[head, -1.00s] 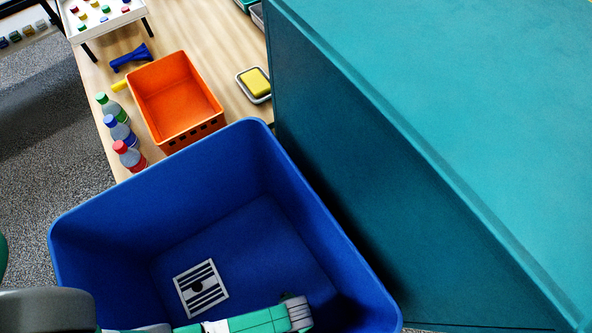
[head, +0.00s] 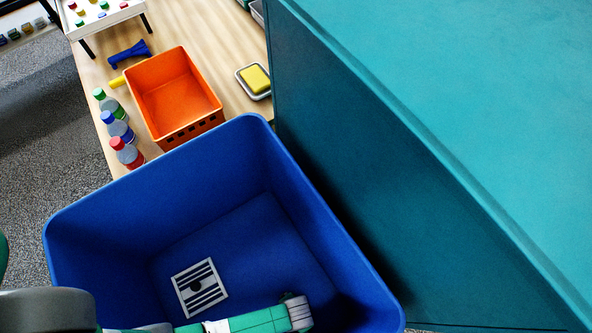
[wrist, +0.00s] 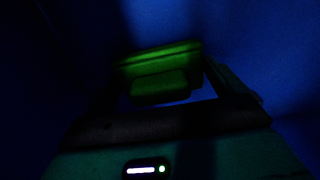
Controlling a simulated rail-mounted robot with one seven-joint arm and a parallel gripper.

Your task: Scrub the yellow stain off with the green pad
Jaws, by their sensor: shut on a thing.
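The green pad (wrist: 160,86) shows in the dark wrist view, held between the dark fingers of my gripper (wrist: 160,72). My gripper is shut on it. Blue surfaces surround it in that view, but the light is too low to tell whether the pad touches one. In the head view, my arm crosses the lower part of a deep blue bin (head: 150,190), and the gripper end and pad cannot be made out. I see no yellow stain in either view; part of the bin's inside is hidden by my arm or out of frame.
A slotted white plate (head: 199,288) lies on the bin floor. A large teal block (head: 400,160) stands close along the right. On the wooden table (head: 205,35) behind are an orange crate (head: 152,112), several bottles (head: 117,128) and a yellow sponge (head: 255,78) in a dish.

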